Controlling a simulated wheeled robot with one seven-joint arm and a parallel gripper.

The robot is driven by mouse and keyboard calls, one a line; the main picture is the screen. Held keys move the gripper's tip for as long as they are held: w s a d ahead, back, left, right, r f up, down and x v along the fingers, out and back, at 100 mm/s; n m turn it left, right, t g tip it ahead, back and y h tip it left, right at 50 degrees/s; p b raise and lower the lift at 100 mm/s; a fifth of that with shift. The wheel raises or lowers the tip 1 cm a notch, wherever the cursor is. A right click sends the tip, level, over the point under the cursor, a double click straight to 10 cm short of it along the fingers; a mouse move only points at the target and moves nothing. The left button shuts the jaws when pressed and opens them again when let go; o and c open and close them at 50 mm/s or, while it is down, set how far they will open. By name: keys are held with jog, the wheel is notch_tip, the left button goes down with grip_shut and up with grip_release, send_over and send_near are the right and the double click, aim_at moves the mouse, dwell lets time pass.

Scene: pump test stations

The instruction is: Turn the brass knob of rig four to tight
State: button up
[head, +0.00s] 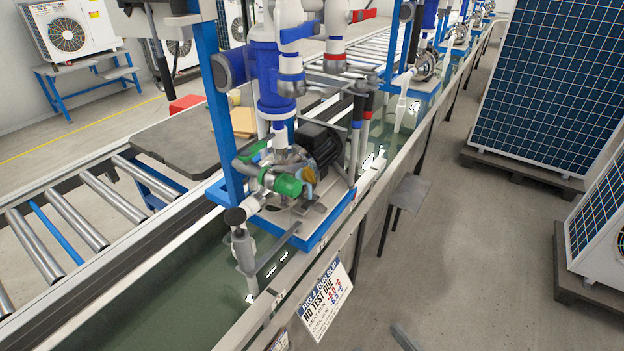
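A pump rig stands in the middle of the head view, with a blue frame, a black motor (318,146) and a blue filter housing (272,80). A slip (325,299) below it on the trough's front reads "RIG 4 RUN SLIP" and "NO TEST DUE"; its smaller lines are hard to read. A small brass-coloured part (308,177) shows at the pump, just right of a green cylindrical fitting (287,185). I cannot tell whether it is the brass knob or how it is set.
A water trough (170,290) runs under the rigs, with a roller conveyor (85,215) behind it. A small grey shelf (409,192) juts from the trough's front. Panelled units on dark pallets (520,170) stand at right. The floor between is mostly clear.

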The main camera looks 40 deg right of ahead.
jog(key=w+d+f+m+h+b, duration=0.1)
jog(key=w+d+m+h+b, duration=0.1)
jog(key=w+d, duration=0.75)
jog(key=w+d+f+m+h+b, duration=0.1)
jog(key=w+d+m+h+b, duration=0.1)
jog(key=w+d, duration=0.8)
jog(key=w+d+r+n+y+b, duration=0.25)
jog(key=w+d, duration=0.25)
jog(key=w, duration=0.4)
jog(key=w+d+r+n+y+b, duration=0.1)
jog(key=w+d+r+n+y, duration=0.3)
jog(key=w, duration=0.5)
jog(key=n+g+y, duration=0.3)
jog(key=g+y, duration=0.1)
jog(key=y, duration=0.1)
send_near(313, 175)
jog(key=w+a, duration=0.1)
jog(key=w, duration=0.2)
jog(key=shift+h, duration=0.25)
jog(key=x, duration=0.3)
jog(key=f+x, duration=0.1)
jog(key=x, duration=0.3)
jog(key=shift+a+p, duration=0.1)
jog(key=shift+p, duration=0.3)
